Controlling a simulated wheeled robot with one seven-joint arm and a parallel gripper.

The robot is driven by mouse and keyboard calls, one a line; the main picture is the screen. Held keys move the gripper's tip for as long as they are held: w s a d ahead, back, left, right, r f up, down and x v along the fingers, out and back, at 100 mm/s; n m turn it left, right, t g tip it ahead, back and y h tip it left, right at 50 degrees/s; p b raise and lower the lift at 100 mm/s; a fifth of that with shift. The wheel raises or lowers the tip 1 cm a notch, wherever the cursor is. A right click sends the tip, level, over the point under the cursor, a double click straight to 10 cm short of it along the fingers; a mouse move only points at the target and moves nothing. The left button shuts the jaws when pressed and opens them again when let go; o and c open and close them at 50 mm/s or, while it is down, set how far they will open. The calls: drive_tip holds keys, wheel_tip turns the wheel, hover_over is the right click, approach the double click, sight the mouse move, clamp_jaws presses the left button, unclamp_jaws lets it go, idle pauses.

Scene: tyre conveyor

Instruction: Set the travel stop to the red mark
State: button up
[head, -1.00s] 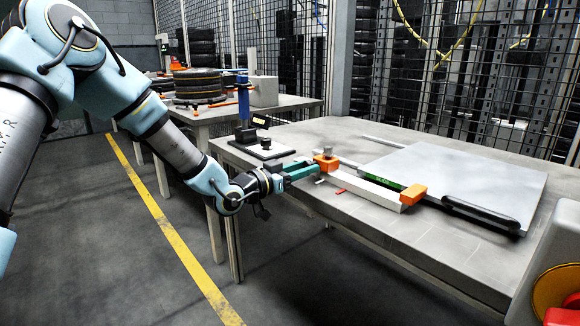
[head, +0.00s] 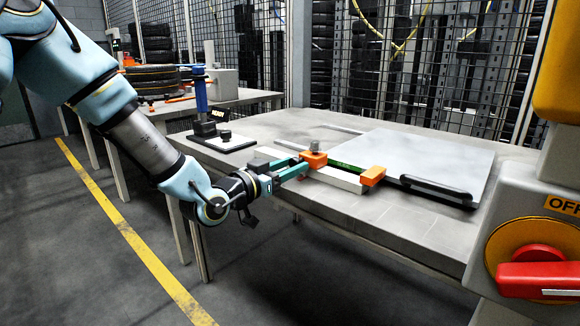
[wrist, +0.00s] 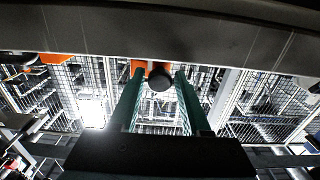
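A green strip (head: 345,167) runs along the rail to an orange end block (head: 373,175). My gripper (head: 302,165) reaches in from the left with teal fingers at the stop. In the wrist view the fingers stand apart on either side of the dark round knob (wrist: 159,80), with orange behind it. Contact is unclear. I cannot make out the red mark now.
A flat grey plate (head: 415,160) with a black handle (head: 437,188) lies beside the rail. A blue-topped stand (head: 201,95) is behind my gripper. A box with a red switch (head: 540,272) stands close at the right. The table's front is clear.

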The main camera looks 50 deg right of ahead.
drive_tip(key=shift+o, duration=1.4)
drive_tip(key=a, duration=1.1)
drive_tip(key=shift+w, duration=0.3)
drive_tip(key=shift+d, duration=0.1)
